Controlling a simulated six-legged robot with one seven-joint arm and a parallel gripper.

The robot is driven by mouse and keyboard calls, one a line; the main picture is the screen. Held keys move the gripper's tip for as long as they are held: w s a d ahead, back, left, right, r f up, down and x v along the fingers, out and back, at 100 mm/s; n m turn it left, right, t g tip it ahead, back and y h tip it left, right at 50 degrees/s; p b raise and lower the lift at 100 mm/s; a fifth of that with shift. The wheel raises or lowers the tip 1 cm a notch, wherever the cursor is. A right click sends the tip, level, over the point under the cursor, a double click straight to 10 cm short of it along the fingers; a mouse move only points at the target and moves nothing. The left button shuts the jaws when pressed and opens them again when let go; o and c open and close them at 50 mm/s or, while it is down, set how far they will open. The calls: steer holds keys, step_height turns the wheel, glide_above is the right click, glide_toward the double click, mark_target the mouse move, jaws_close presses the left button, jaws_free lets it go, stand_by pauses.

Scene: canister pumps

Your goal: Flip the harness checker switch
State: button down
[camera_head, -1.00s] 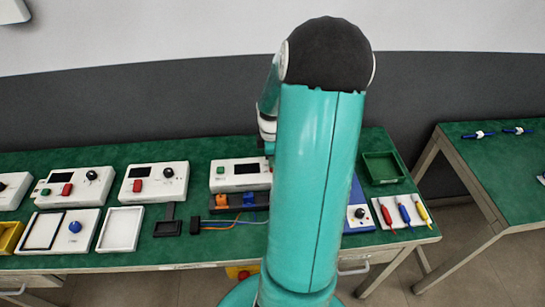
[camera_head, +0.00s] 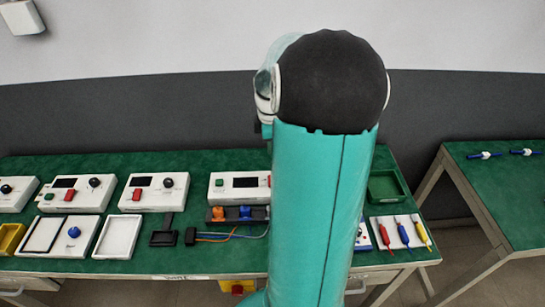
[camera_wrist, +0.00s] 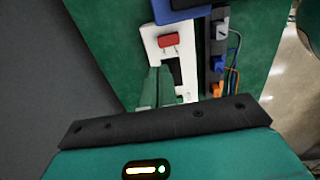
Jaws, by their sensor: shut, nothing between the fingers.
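The harness checker (camera_head: 226,194) is a white box with a dark display and a green button, at the middle of the bench in the head view. My arm covers its right end. In the wrist view the white checker (camera_wrist: 152,50) shows a red switch (camera_wrist: 168,41) and the dark display (camera_wrist: 177,73). My gripper (camera_wrist: 156,70) has its narrow fingers together and empty. They overlap the checker's face beside the display, short of the red switch in the picture. I cannot tell whether they touch the box. My gripper is hidden behind my arm in the head view.
A black connector strip (camera_wrist: 214,40) with grey, blue and orange plugs and loose wires runs alongside the checker. Other white boxes (camera_head: 152,195) stand to the left. A green bin (camera_head: 384,188) and coloured probes (camera_head: 402,233) lie to the right. A grey wall is behind.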

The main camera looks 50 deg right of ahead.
steer(key=r, duration=0.2)
steer(key=shift+a+r, duration=0.3)
steer(key=shift+r, duration=0.1)
steer(key=shift+d, duration=0.1)
